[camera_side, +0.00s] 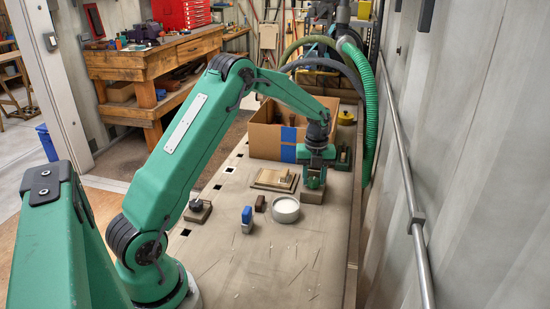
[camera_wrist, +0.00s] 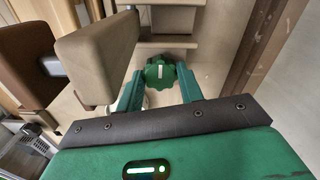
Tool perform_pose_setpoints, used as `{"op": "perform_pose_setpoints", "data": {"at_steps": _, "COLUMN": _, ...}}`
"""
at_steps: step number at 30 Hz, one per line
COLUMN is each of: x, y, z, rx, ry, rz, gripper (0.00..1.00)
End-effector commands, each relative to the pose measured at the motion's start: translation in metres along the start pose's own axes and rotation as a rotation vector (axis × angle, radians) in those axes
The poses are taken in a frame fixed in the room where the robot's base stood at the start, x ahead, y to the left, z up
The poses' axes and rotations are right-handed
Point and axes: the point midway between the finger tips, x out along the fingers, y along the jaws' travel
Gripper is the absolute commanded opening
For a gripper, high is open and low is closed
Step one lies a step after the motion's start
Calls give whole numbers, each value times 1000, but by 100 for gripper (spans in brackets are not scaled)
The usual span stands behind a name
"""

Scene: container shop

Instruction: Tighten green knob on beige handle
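In the wrist view, a green ribbed knob (camera_wrist: 160,74) with a white mark on its face lies between the fingertips of my gripper (camera_wrist: 161,78). One finger is on each side of it, close to its rim. I cannot tell whether they touch it. A beige part (camera_wrist: 166,46) shows right behind the knob and may be the handle. In the side view, my gripper (camera_side: 315,178) points down low over a small brown block (camera_side: 313,197) at the right of the table. The knob cannot be made out there.
An open cardboard box (camera_side: 265,135) with a blue stripe stands behind the gripper. A beige stepped piece (camera_side: 273,179), a white round dish (camera_side: 286,209) and a blue-topped item (camera_side: 247,216) are to its left. Green hose (camera_side: 362,90) hangs at the right. The front table is mostly clear.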

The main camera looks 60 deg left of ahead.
Motion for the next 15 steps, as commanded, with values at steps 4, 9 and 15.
{"op": "perform_pose_setpoints", "data": {"at_steps": 4, "x": 0, "y": 0, "z": 0, "rx": 3, "ry": 1, "rz": 1, "gripper": 14}}
{"op": "perform_pose_setpoints", "data": {"at_steps": 9, "x": -1, "y": 1, "z": 0, "rx": 30, "ry": 1, "rz": 1, "gripper": 14}}
{"op": "perform_pose_setpoints", "data": {"at_steps": 15, "x": -1, "y": 0, "z": 0, "rx": 116, "ry": 1, "rz": 1, "gripper": 14}}
